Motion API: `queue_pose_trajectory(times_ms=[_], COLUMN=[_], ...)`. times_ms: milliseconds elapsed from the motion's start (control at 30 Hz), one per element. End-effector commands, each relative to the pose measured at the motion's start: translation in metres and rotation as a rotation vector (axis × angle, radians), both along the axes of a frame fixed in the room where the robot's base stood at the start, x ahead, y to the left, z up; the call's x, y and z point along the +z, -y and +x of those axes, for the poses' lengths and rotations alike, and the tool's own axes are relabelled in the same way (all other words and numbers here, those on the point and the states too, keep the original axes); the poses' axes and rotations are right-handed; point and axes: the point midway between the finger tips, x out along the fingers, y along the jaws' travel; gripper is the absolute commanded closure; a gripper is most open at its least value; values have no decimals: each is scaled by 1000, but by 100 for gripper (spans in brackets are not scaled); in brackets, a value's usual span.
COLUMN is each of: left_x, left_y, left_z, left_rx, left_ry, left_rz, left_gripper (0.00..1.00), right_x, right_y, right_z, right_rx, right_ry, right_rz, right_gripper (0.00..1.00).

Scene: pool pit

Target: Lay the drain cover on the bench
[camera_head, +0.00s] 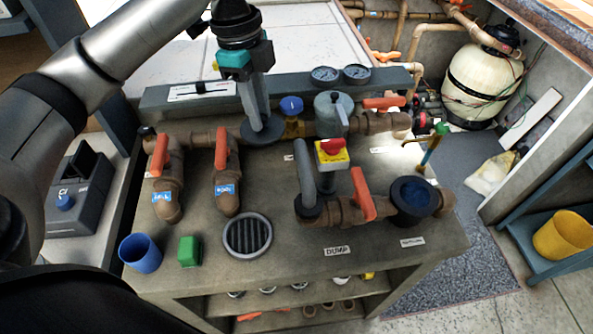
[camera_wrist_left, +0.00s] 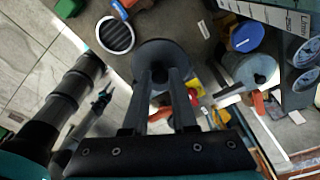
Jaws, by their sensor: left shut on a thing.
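My left gripper (camera_head: 262,122) reaches down from the top of the head view and is shut on a round grey disc, which I take as the drain cover (camera_head: 246,135). In the left wrist view the dark disc (camera_wrist_left: 180,52) lies flat-side-on beyond the fingertips, held by its middle. It is over the back part of the bench (camera_head: 290,265), in front of the brown pipe. Its height above the bench is hard to tell. A round slotted grate (camera_head: 248,236) in a pale ring lies at the bench's front edge. My right gripper is not in view.
Brown pipes with orange-handled valves (camera_head: 221,148) and a red-yellow switch (camera_head: 332,152) crowd the bench. A blue cup (camera_head: 140,253) and green block (camera_head: 189,251) stand at the front left. Bare bench surface shows around the grate and between the pipes in the middle.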

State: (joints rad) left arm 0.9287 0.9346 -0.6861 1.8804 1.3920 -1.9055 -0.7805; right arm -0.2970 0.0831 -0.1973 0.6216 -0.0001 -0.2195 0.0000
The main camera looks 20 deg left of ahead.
Motion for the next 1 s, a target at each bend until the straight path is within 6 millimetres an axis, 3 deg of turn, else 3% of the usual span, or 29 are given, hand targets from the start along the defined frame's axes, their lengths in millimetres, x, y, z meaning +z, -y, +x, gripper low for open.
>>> queue_pose_trajectory(times_ms=[167,267,600,1000], left_x=[-1,-19,-109,-157], left_y=[-4,-5,-4,-4], left_z=[2,1,1,1], left_rx=[-69,-76,-75,-75], left_ry=[-3,-6,-4,-3], left_rz=[1,2,2,2], left_gripper=[100,100,100,100], right_x=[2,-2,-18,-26], right_y=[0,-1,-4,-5], right_z=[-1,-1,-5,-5], right_rx=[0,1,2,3], right_ry=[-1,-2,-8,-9], right_rz=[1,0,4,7], right_gripper=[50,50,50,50])
